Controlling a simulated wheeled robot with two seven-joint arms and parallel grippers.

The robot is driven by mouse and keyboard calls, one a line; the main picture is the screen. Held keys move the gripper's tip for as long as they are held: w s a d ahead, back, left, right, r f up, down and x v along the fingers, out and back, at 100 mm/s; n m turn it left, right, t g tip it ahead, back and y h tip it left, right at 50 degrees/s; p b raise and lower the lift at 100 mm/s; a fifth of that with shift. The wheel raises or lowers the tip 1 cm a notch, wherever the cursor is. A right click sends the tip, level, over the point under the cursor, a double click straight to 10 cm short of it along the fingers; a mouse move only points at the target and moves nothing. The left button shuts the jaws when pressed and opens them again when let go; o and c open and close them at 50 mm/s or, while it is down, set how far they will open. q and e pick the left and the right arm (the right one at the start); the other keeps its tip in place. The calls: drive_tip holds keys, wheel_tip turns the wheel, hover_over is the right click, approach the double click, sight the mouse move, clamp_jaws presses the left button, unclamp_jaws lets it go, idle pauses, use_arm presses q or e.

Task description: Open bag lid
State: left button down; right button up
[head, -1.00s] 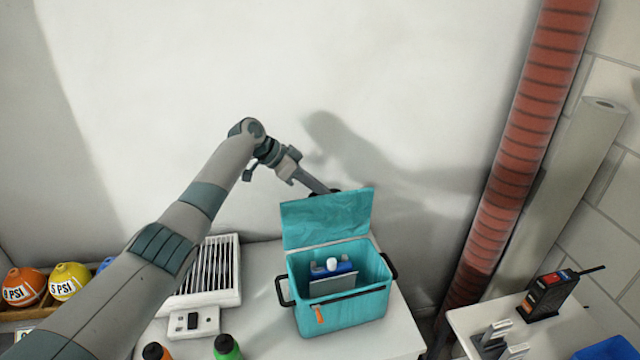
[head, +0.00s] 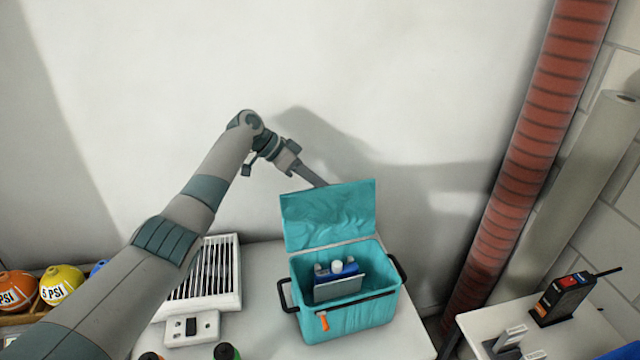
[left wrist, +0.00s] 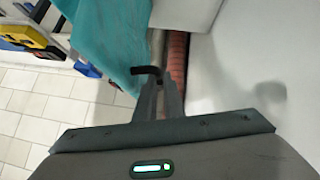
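The teal bag (head: 350,318) stands on the white table with its lid (head: 328,212) raised upright at the back and the top open. A blue item with white caps (head: 337,268) and a grey panel (head: 340,288) show inside. My left gripper (head: 318,182) is behind the lid's top edge; the lid partly hides its tips. In the left wrist view the fingers (left wrist: 163,82) look closed together, with the teal lid (left wrist: 112,40) to their left. A black curved piece (left wrist: 147,70) shows by the tips; I cannot tell whether they touch it. My right gripper is out of view.
A white grille unit (head: 205,280) stands left of the bag, and bottle tops (head: 226,352) show at the front. Orange and yellow balls (head: 62,283) sit at far left. A red duct (head: 525,165) and a side table with a radio (head: 562,297) are at right.

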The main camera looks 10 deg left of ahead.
use_arm(q)
drive_tip(key=c, duration=2.1)
unclamp_jaws()
drive_tip(key=shift+f, duration=0.15)
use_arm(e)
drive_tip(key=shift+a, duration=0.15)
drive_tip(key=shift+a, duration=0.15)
